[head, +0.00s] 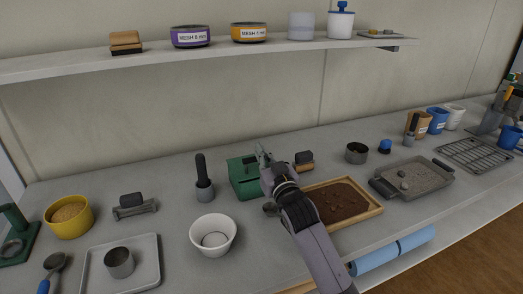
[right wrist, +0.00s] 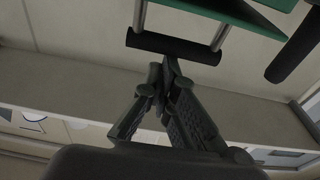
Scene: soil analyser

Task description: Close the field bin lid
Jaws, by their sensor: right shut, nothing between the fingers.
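The field bin is a small green box (head: 243,183) near the middle of the bench in the head view. My right gripper (head: 264,152) is at its right side and hides part of it. In the right wrist view a green panel (right wrist: 273,14) of the bin carries a dark bar handle (right wrist: 172,47) on two metal posts. My right gripper's fingers (right wrist: 167,72) are shut and empty, with their tips close to the bar. Whether they touch it I cannot tell. How far the lid stands open is not clear. My left gripper is not in view.
A wooden soil tray (head: 376,211) lies under my right forearm. A brush (head: 304,164) lies behind the gripper. A shelf (head: 220,51) runs above.

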